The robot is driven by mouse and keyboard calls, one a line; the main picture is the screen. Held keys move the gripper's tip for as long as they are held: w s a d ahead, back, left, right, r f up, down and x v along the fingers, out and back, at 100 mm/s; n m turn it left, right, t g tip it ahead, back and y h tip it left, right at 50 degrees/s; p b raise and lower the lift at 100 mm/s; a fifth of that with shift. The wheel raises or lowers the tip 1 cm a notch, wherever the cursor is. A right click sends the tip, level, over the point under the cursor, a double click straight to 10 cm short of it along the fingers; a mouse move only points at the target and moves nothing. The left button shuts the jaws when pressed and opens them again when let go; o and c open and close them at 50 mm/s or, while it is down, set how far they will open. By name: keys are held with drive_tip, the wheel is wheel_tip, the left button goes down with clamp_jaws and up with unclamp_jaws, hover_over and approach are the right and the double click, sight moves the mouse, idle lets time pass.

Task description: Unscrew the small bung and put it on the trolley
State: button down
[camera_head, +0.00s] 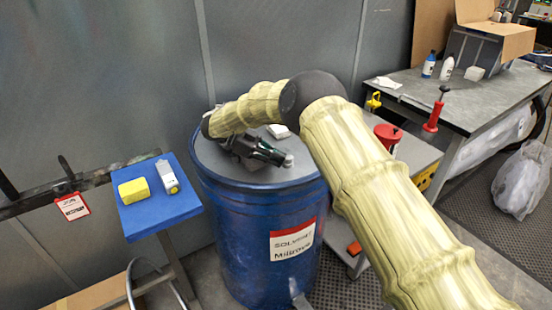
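A blue drum (235,215) with a grey top stands in the middle of the head view, with a red and white solvent label on its side. My gripper (278,157) is low over the drum top, pointing right. A small pale knob (288,160), perhaps the small bung, shows right at its fingertips. I cannot tell whether the fingers touch it, or whether they are open or shut. A low grey unit (420,158), likely the trolley, stands right of the drum, partly hidden behind my arm.
A white block (278,131) lies on the drum top behind my gripper. A red can (388,137) stands on the grey unit. At left, a blue stand (150,219) holds a yellow sponge (134,190) and a white device (167,176). A cluttered workbench (480,105) is at right.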

drive_tip(key=shift+w+d+r, duration=0.4)
drive_tip(key=shift+d, duration=0.05)
drive_tip(key=shift+w+t+p, duration=0.15)
drive_tip(key=shift+t+p, duration=0.15)
drive_tip(key=shift+p, duration=0.25)
drive_tip(key=shift+w+f+n+p, duration=0.15)
drive_tip(key=shift+f+n+p, duration=0.1)
drive_tip(key=shift+n+p, duration=0.15)
drive_tip(key=shift+a+f+n+t+p, duration=0.1)
drive_tip(key=shift+f+n+t+p, duration=0.2)
drive_tip(key=shift+n+t+p, duration=0.45)
drive_tip(key=shift+s+d+n+t+p, duration=0.45)
drive_tip(key=shift+n+t+p, duration=0.25)
drive_tip(key=shift+t, duration=0.35)
drive_tip(key=shift+s+d+f+n+t+p, duration=0.1)
drive_tip(key=shift+d+f+n+t+p, duration=0.05)
drive_tip(key=shift+n+t+p, duration=0.3)
